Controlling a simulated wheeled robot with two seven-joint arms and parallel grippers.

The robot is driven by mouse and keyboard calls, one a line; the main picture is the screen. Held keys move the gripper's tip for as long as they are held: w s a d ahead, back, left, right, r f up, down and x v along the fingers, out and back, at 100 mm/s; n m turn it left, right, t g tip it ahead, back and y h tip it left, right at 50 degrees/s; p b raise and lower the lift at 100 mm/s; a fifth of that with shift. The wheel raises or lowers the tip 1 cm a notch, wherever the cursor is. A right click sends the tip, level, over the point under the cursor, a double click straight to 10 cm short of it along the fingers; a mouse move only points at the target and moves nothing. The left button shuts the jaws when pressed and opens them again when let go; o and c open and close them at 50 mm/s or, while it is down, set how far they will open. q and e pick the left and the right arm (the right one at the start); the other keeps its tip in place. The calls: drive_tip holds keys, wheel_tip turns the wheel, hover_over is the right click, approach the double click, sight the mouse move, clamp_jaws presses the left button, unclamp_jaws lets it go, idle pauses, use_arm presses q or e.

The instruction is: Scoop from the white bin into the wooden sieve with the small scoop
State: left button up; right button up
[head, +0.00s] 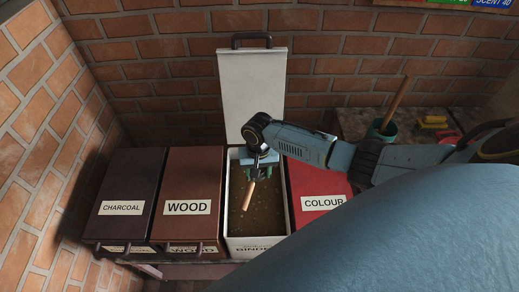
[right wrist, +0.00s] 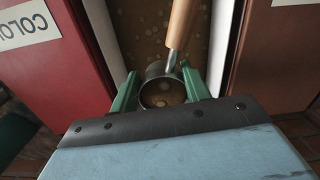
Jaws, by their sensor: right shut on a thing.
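The white bin (head: 286,213) stands open in the row of bins, with brown speckled material (head: 262,218) inside. My right gripper (head: 258,173) is over the bin's opening, reaching in from the right. Its green fingers are shut on the small scoop, whose wooden handle (head: 249,194) points down and toward the front in the head view. In the right wrist view the scoop's round metal cup (right wrist: 162,92) sits between the fingers, and brown material shows within its rim. I cannot tell whether the cup holds any. I do not see the wooden sieve or my left gripper.
The white lid (head: 252,90) stands upright behind the bin. Closed WOOD (head: 190,180) and CHARCOAL (head: 126,185) bins are to the left, a red COLOUR bin (head: 308,182) to the right. Brick walls close off the back and left.

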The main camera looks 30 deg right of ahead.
sight(251, 192)
drive_tip(key=s+a+r+p, duration=0.2)
drive_tip(key=a+p, duration=0.1)
drive_tip(key=shift+s, duration=0.2)
drive_tip(key=shift+s+a+r, duration=0.5)
drive_tip(key=shift+s+a, duration=0.15)
drive_tip(key=shift+a, duration=0.05)
drive_tip(key=shift+s+a+r, duration=0.5)
drive_tip(key=shift+s+a, duration=0.1)
drive_tip(key=shift+a, duration=0.05)
drive_tip(key=shift+w, duration=0.1)
